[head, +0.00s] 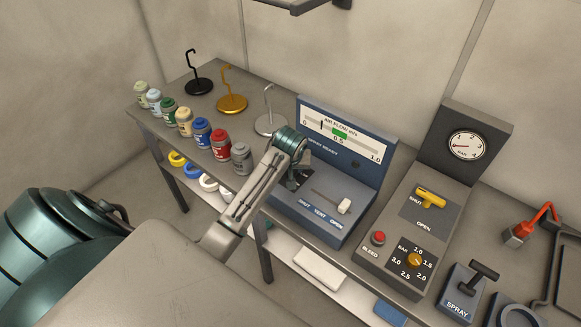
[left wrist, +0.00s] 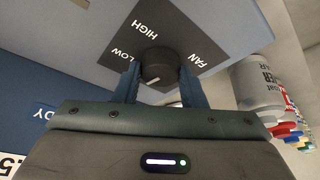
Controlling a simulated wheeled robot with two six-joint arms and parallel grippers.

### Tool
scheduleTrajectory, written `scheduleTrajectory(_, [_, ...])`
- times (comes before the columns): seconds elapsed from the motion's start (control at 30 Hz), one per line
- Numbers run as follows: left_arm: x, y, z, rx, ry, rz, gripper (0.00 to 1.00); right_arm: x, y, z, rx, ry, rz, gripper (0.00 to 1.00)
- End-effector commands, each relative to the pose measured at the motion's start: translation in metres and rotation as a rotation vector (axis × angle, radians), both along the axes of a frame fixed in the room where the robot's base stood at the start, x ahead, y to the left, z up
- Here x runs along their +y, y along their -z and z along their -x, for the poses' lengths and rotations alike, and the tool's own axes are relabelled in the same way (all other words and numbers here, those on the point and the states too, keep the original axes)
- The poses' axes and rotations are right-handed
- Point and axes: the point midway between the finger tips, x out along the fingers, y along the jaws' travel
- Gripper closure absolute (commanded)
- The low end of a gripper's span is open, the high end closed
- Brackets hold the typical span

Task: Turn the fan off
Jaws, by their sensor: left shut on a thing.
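The fan knob (left wrist: 158,67) is a round black dial on a dark plate with the words FAN, HIGH and LOW. A short pale mark shows on the knob's near side. In the left wrist view my left gripper (left wrist: 161,82) has one finger on each side of the knob and is shut on it. In the head view my left gripper (head: 295,179) is at the left part of the blue control box (head: 310,222), and my arm hides the knob there. The air flow gauge (head: 340,132) has its dark needle low on the scale, left of the green band. My right gripper is not in view.
A lever with a white handle (head: 344,206) is on the same box, by SHUT, VENT and OPEN. Several paint cans (head: 202,133) and three hook stands (head: 232,102) are at the left. A grey panel (head: 405,255) with a yellow handle and red button is at the right.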

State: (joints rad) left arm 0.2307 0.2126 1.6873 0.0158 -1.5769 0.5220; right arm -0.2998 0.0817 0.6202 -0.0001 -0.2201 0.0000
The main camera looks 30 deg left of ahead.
Motion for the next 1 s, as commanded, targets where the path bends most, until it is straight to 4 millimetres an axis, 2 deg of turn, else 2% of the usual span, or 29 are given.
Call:
scheduleTrajectory(0.4, [-0.0009, -0.0013, -0.0017, -0.003, -0.171, 0.000, 0.86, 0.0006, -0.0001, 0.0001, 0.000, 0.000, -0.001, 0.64])
scheduleTrajectory(0.93, [-0.0007, -0.0011, -0.0015, -0.002, -0.191, 0.000, 0.86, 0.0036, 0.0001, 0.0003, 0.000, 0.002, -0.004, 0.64])
scheduleTrajectory(0.97, [-0.0007, -0.0011, -0.0015, -0.002, -0.191, 0.000, 0.57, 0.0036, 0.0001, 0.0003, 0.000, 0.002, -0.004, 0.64])
scheduleTrajectory(1.0, [-0.0008, -0.0010, -0.0015, -0.002, -0.191, 0.000, 0.49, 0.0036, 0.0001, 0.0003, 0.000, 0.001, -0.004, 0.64])
